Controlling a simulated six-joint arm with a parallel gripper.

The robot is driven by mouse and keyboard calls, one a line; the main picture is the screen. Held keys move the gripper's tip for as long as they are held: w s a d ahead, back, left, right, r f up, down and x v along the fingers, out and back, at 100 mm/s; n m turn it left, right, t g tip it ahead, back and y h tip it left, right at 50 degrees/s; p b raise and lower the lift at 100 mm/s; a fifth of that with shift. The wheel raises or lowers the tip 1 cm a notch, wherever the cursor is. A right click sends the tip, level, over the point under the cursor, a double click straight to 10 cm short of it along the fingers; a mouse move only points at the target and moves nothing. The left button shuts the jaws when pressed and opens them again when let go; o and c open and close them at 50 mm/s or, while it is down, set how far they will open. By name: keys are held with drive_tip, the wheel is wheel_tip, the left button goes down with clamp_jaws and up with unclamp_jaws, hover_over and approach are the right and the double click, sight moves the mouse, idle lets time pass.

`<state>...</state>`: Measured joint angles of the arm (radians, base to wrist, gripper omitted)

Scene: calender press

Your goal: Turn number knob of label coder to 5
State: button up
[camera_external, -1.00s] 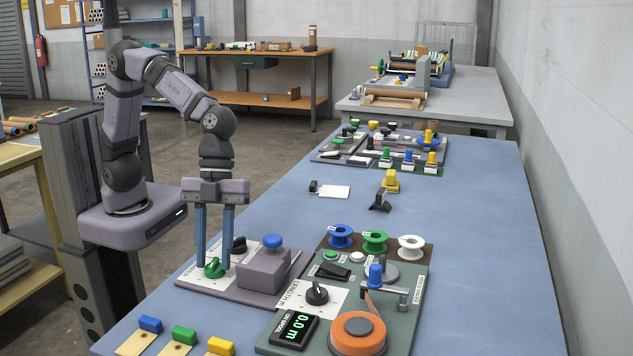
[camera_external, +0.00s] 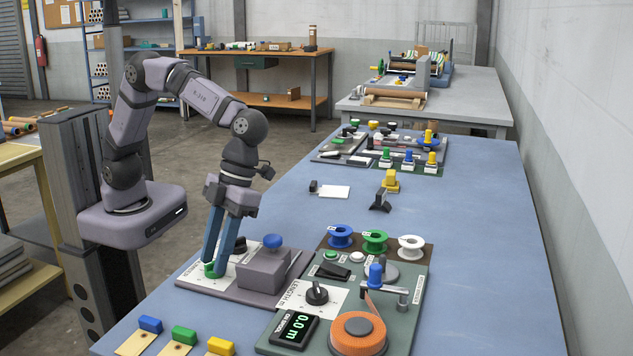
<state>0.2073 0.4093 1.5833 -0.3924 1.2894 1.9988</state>
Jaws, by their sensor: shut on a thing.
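The label coder is a grey-purple board (camera_external: 226,292) near the table's left edge. It carries a green knob (camera_external: 210,274) on a white dial plate, a black knob (camera_external: 240,245) behind it, and a grey block (camera_external: 264,270) with a blue round handle (camera_external: 272,241). My gripper (camera_external: 212,266) points down, its blue fingers tilted and shut on the green knob. The fingers hide most of that knob, and its pointer and the dial numbers cannot be read.
To the right is a green board with a black length knob (camera_external: 317,293), a display (camera_external: 294,329) reading 0.0 m, an orange reel (camera_external: 358,334) and several spools. Coloured blocks on tags lie at the front. The blue table (camera_external: 480,240) is clear on the right.

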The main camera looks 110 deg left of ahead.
idle(0.5)
drive_tip(key=o, duration=1)
drive_tip(key=shift+v, duration=3.65)
